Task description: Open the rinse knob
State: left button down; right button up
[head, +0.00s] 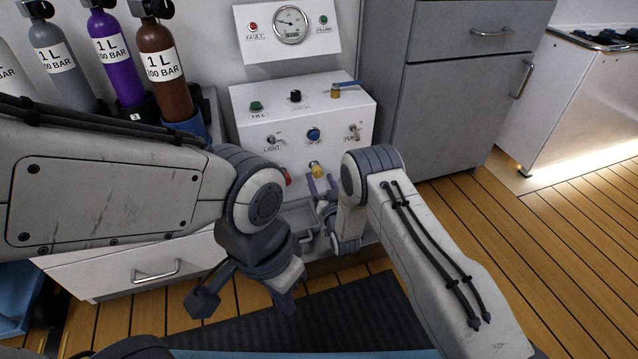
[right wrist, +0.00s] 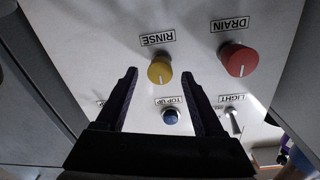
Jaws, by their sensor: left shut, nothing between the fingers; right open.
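The yellow rinse knob (right wrist: 159,70) sits on the white panel under an upside-down RINSE label (right wrist: 158,39) in the right wrist view. A pale line on it points toward the TOP UP button. It also shows in the head view (head: 317,168), low on the panel's front. My right gripper (head: 322,187) is open in front of the knob. In the right wrist view its fingers (right wrist: 159,76) appear on either side of the knob; contact is not visible. My left gripper (head: 287,302) is shut and empty, low above the dark mat, away from the panel.
The red DRAIN knob (right wrist: 238,60), blue TOP UP button (right wrist: 170,117) and LIGHT toggle (right wrist: 234,121) are close to the rinse knob. Several gas bottles, one purple (head: 117,58), stand at left. A grey cabinet (head: 450,100) stands right of the panel. The wooden floor at right is clear.

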jog(key=shift+b+x, duration=0.4)
jog(key=shift+x, duration=0.8)
pick_arm(q)
jog(key=shift+f, duration=0.75)
pick_arm(e)
grip_shut()
